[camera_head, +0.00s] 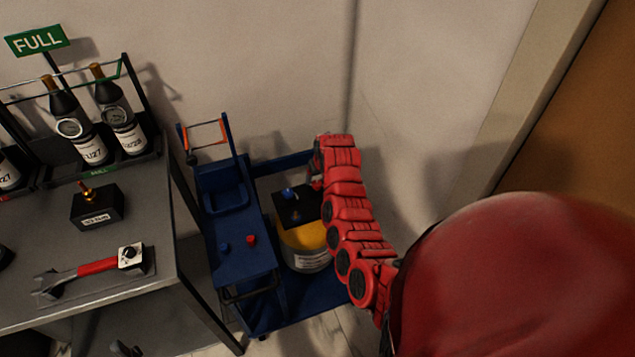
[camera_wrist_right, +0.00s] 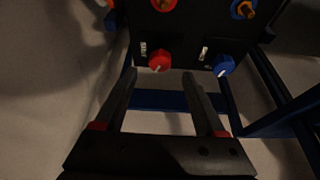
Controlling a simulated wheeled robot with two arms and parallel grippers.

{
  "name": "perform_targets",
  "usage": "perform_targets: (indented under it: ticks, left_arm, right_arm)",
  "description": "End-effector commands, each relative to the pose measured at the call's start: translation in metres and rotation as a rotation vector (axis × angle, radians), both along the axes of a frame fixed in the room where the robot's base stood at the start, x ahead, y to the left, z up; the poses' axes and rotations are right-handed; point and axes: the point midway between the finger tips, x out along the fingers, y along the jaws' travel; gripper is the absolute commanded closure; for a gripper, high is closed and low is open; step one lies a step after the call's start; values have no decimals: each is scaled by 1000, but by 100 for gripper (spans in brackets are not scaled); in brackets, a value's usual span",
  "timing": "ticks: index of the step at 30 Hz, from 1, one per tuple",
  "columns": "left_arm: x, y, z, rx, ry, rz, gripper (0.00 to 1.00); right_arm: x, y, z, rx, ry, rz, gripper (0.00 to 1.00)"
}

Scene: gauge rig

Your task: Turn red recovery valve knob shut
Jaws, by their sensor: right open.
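In the right wrist view, a red knob (camera_wrist_right: 160,61) with a pale pointer mark sits low on a dark panel (camera_wrist_right: 185,30). A blue knob (camera_wrist_right: 224,66) is to its right. My right gripper (camera_wrist_right: 160,77) is open and empty, with the red knob showing just beyond and between its fingertips; contact does not show. In the head view, my right arm reaches to the blue cart, and its fingertips are hard to make out near a black box (camera_head: 297,212). A small red knob (camera_head: 251,239) shows on the cart's blue top; I cannot tell if it is the same one. My left gripper is not visible.
The blue cart (camera_head: 240,272) stands close to the wall and right of a grey workbench (camera_head: 150,300). A yellow tank (camera_head: 303,240) is under the black box. Blue frame bars (camera_wrist_right: 160,100) cross below the panel. The bench holds bottles and a wrench (camera_head: 95,267).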

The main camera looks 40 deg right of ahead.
Motion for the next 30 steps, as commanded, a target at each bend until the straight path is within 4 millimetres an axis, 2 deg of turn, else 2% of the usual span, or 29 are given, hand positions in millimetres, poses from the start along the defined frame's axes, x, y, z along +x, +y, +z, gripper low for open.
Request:
perform_targets:
  ticks: [3,10,24,26,30]
  left_arm:
    - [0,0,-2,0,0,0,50]
    - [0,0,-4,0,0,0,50]
    - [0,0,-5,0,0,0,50]
    - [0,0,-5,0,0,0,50]
    - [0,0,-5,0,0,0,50]
  right_arm:
    - [4,-2,-16,1,4,-1,28]
    - [13,-4,-34,0,2,1,28]
    - [15,-5,-41,0,0,-1,28]
    - [15,-5,-41,0,0,-1,35]
    - [16,-5,-41,0,-1,-1,60]
